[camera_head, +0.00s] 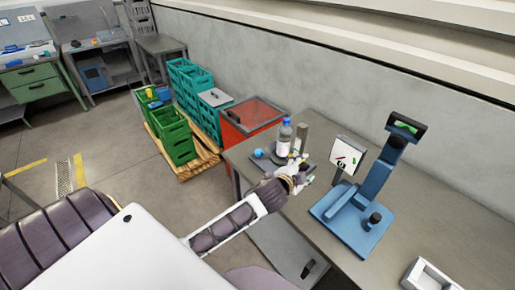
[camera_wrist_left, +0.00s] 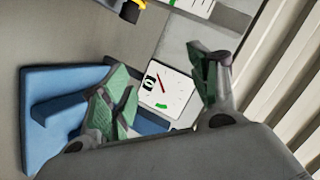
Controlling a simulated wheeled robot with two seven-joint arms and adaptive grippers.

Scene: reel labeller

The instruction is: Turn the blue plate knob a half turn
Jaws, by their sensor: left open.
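A blue base plate (camera_head: 345,240) lies on the grey bench, with a dark upright knob (camera_head: 375,219) near its front right corner. A blue slanted column (camera_head: 375,185) rises from the plate. In the left wrist view the blue plate (camera_wrist_left: 35,110) shows at the left, partly hidden by the fingers; I cannot clearly tell the knob there. My left gripper (camera_head: 302,180) is open, left of the blue plate and apart from the knob. In the wrist view its fingers (camera_wrist_left: 165,88) are spread wide with nothing held. My right gripper is not in view.
A white dial panel (camera_head: 347,154) with a red needle stands behind the plate. A dark tray (camera_head: 263,164) behind my left gripper carries a bottle (camera_head: 284,138), a small blue round piece (camera_head: 259,153) and a post. A white open box (camera_head: 431,277) lies at the front right.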

